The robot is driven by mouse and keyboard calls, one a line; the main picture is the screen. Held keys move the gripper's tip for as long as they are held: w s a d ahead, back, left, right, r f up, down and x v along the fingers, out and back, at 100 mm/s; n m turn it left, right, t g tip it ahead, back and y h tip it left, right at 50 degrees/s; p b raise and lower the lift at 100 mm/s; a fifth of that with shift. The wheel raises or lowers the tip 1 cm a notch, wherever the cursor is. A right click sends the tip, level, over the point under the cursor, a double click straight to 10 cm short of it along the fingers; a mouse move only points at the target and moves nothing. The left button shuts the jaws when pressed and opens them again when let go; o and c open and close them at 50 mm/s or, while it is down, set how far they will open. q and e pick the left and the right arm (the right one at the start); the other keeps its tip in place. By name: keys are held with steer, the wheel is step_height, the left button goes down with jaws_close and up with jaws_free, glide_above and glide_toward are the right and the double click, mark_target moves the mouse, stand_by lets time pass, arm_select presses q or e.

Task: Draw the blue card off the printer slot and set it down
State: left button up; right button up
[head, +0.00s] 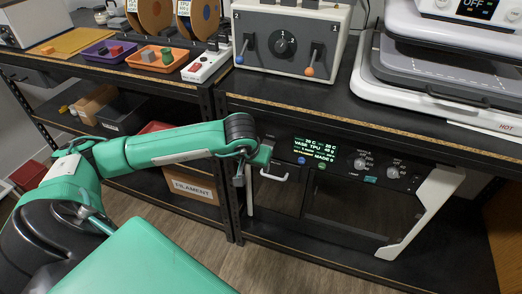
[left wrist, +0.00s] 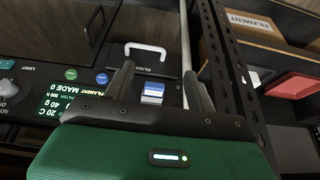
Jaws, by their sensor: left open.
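The printer (head: 340,195) is the dark unit with a lit display, under the worktop. Its panel also shows in the left wrist view (left wrist: 100,70). The small blue-and-white card (left wrist: 152,93) shows at the printer's front in the left wrist view, below the white handle. My left gripper (left wrist: 158,72) is open, with one finger on each side of the card in that view. I see no finger touching the card. In the head view my left gripper (head: 240,177) is at the left end of the printer's panel, and the card is hidden there. My right gripper is not in view.
A black shelf upright (head: 224,190) stands close to my left gripper. The white handle (left wrist: 146,47) sticks out near the fingers. A control box (head: 288,38) and a grey-white machine (head: 440,75) stand on the worktop above. A filament box (head: 192,186) sits on the left shelf.

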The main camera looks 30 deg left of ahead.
arm_select(q)
steer(key=w, duration=0.2)
steer(key=w+a, duration=0.1)
steer(key=w, duration=0.4)
steer(key=shift+a, duration=0.3)
steer(key=shift+w+a+f, duration=0.1)
steer(key=shift+w+f, duration=0.15)
steer(key=shift+f, duration=0.35)
steer(key=c, duration=1)
steer(key=shift+c, duration=0.2)
steer(key=shift+s, duration=0.1)
steer(key=shift+s+d, duration=0.25)
steer(key=shift+s, duration=0.65)
steer(key=shift+s+d, duration=0.2)
steer(key=shift+s, duration=0.65)
